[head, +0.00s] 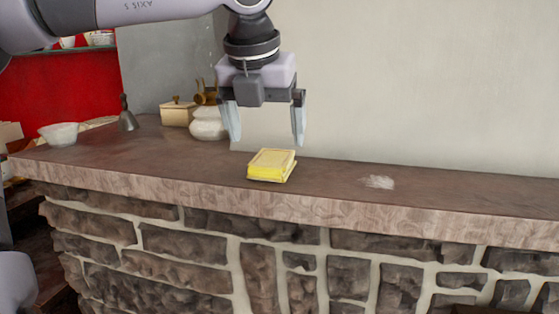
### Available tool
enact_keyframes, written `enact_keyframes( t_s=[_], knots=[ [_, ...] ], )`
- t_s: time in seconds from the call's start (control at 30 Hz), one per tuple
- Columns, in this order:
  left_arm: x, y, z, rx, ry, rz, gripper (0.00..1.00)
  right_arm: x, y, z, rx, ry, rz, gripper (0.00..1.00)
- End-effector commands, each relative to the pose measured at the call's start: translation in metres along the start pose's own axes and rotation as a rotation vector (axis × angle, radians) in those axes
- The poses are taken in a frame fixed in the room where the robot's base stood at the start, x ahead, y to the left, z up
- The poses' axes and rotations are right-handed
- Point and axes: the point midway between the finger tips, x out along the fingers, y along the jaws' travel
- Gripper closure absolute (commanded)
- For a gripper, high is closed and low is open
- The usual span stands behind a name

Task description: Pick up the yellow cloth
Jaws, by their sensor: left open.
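The yellow cloth (271,165) looks like a folded block and lies on the brown counter top (335,190) near its front edge. My left gripper (266,138) hangs above it, pointing down, with its two fingers spread wide. The fingertips are apart from the cloth and nothing is between them. My right gripper is not in view.
A white lidded pot (208,124), a small wooden box (177,113), a dark bell (127,116) and a white bowl (60,134) stand to the left. A pale patch (378,182) lies right of the cloth. The counter's right part is clear, with a wall behind.

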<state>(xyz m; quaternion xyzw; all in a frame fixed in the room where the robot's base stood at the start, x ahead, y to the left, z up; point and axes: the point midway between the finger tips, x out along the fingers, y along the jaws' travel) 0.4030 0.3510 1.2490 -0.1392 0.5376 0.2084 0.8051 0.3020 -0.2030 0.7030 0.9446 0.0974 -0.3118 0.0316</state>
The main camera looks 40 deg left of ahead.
Motion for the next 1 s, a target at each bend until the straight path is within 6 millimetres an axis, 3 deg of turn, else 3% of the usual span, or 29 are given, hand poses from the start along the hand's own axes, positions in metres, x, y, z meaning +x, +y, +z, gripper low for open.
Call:
enact_keyframes(
  t_s=[0.33,0.63,0.67,0.83,1.0],
  knots=[
    [0.047,-0.004,0.002,0.000,0.003,-0.001,0.04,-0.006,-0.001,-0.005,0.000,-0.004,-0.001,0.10],
    [0.053,-0.004,0.002,-0.001,-0.001,-0.001,0.04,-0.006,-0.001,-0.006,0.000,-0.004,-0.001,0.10],
    [0.053,-0.004,0.002,-0.001,-0.001,-0.001,0.11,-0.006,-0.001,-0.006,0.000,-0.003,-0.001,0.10],
    [0.053,-0.004,0.002,-0.001,-0.001,-0.001,0.64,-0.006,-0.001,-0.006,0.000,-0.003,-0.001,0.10],
    [0.052,-0.004,0.003,-0.001,-0.001,-0.001,0.64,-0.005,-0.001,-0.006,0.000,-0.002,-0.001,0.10]
  ],
)
